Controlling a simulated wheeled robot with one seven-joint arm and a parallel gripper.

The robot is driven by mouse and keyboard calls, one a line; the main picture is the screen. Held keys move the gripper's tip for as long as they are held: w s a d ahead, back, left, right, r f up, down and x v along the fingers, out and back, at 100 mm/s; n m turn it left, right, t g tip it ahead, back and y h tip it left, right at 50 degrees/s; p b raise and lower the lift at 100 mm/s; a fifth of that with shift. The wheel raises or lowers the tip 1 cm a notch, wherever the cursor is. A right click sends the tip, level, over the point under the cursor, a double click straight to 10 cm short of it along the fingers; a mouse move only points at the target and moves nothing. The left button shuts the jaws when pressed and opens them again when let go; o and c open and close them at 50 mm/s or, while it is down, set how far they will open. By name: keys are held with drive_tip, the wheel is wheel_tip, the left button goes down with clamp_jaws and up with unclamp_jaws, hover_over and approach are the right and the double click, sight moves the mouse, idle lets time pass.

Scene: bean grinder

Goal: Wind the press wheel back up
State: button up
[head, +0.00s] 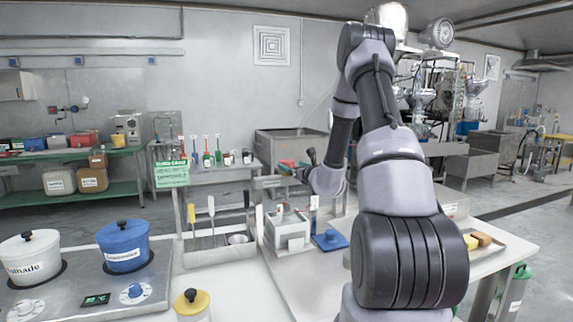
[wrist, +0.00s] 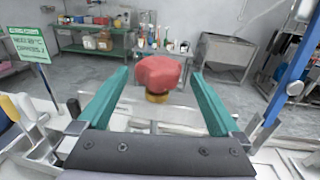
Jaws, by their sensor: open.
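The press wheel appears as a red lobed knob (wrist: 160,72) on a short brass-coloured collar, in the middle of the wrist view. In the head view a small red patch of it (head: 287,163) shows at my gripper, mostly hidden by the hand. My gripper (wrist: 161,76) is open, with one teal finger on each side of the knob and a visible gap on both sides. In the head view my gripper (head: 291,167) is small, above the white press frame (head: 287,228). Whether the fingers reach around the wheel's full depth is unclear.
A utensil rack with a green sign (head: 172,174) stands at left. Blue (head: 124,248) and white (head: 30,262) pots stand on a hob. A blue upright (wrist: 293,75) rises close to the right finger.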

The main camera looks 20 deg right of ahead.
sight(287, 161)
drive_tip(key=w, duration=0.5)
drive_tip(key=shift+a, duration=0.35)
drive_tip(key=c, duration=1.2)
drive_tip(key=shift+n+y, duration=0.4)
drive_tip(key=shift+y, duration=0.2)
